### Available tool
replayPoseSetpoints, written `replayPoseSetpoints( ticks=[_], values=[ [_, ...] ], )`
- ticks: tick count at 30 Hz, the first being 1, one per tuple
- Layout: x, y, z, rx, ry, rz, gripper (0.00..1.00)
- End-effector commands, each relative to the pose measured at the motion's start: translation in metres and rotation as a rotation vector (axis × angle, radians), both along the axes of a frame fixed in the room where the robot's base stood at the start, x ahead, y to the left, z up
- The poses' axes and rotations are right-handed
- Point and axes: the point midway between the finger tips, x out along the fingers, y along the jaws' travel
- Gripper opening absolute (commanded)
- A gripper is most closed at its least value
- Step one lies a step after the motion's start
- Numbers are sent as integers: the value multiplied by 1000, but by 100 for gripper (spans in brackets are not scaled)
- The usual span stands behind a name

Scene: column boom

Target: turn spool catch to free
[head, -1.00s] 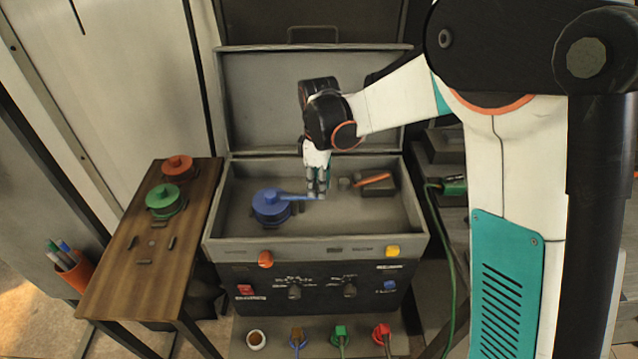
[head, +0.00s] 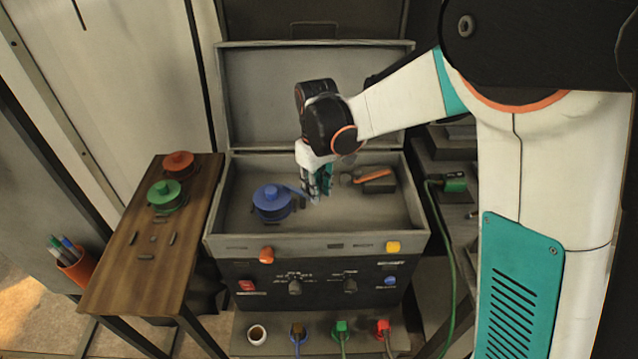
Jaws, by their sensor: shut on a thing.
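A blue spool (head: 271,203) stands upright inside the open grey case, left of its middle. A blue lever (head: 298,191) reaches from the spool's top to the right and slopes slightly toward the case front. My gripper (head: 315,196) points down into the case, just right of the spool, and is shut on the lever's outer end. The fingers hide that end. No part is clearly readable as marked "free"; the small labels are too blurred.
An orange-handled tool (head: 372,176) lies right of my gripper. Green (head: 165,193) and orange (head: 178,161) spools stand on the wooden table at left.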

Motion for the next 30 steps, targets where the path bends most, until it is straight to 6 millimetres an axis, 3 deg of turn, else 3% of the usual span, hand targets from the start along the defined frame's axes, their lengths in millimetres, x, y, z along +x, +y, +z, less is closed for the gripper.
replayPoseSetpoints(
  ticks=[18,30],
  values=[
    [-17,21,0,0,0,-563,0],
    [-20,30,0,0,0,-778,0]
  ],
)
